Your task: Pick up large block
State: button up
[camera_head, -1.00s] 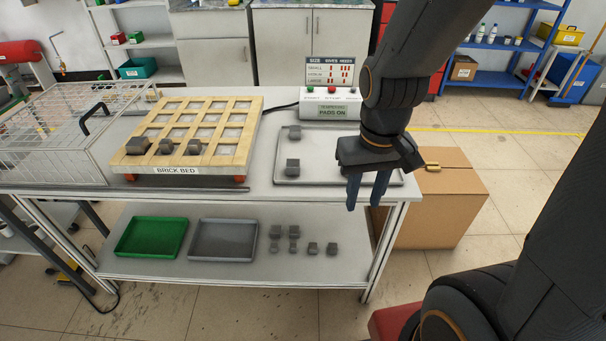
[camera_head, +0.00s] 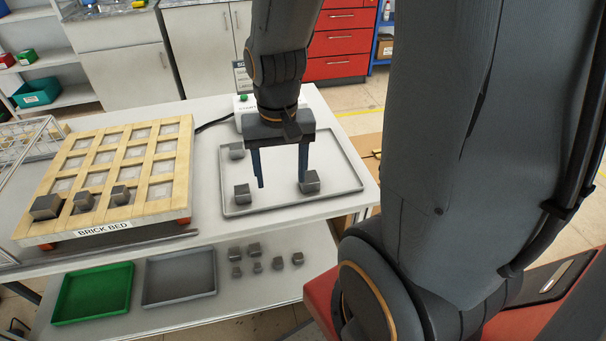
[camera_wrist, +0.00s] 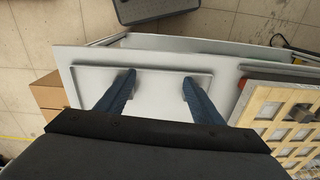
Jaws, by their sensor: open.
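My gripper (camera_head: 281,184) is open and empty, pointing down above the grey tray (camera_head: 235,212) on the table. Three dark grey blocks are on this tray: a back-left block (camera_head: 237,151), a front-left block (camera_head: 242,194) and a right block (camera_head: 312,187) close to the right finger in the picture. I cannot tell which of these is the large one. The wrist view shows both fingers (camera_wrist: 158,84) apart over the tray (camera_wrist: 150,69), with no block visible between them; my gripper body hides part of the tray.
The wooden brick bed (camera_head: 125,168) at left holds three grey blocks; its leftmost block (camera_head: 46,207) looks biggest. A control box (camera_head: 243,102) is partly hidden behind my arm. The lower shelf has a green tray (camera_head: 95,295), a grey tray (camera_head: 180,278) and several small blocks.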

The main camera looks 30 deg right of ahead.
aim_at(309, 177)
jog(key=w+d+m, duration=0.1)
jog(key=d+m, duration=0.2)
jog(key=m, duration=0.2)
jog(key=w+d+f+m+p, duration=0.1)
jog(key=w+d+m, duration=0.1)
jog(key=m, duration=0.3)
jog(key=w+d+m+p, duration=0.1)
jog(key=w+d+m, duration=0.1)
jog(key=m, duration=0.3)
jog(key=shift+w+d+f+g, duration=0.1)
jog(key=shift+d+f+g, duration=0.05)
jog(key=shift+d, duration=0.3)
jog(key=shift+d+f+g, duration=0.15)
jog(key=shift+d, duration=0.3)
jog(key=shift+w+d+f+m, duration=0.2)
jog(key=shift+d+m, duration=0.35)
jog(key=shift+m, duration=0.45)
jog(key=shift+d+f, duration=0.1)
jog(key=shift+f, duration=0.15)
jog(key=shift+d+f+p, duration=0.2)
jog(key=shift+f+p, duration=0.35)
jog(key=shift+f, duration=1.3)
jog(key=shift+d+f+p, duration=0.15)
jog(key=shift+f+p, duration=0.35)
jog(key=shift+f, duration=1.35)
grip_shut()
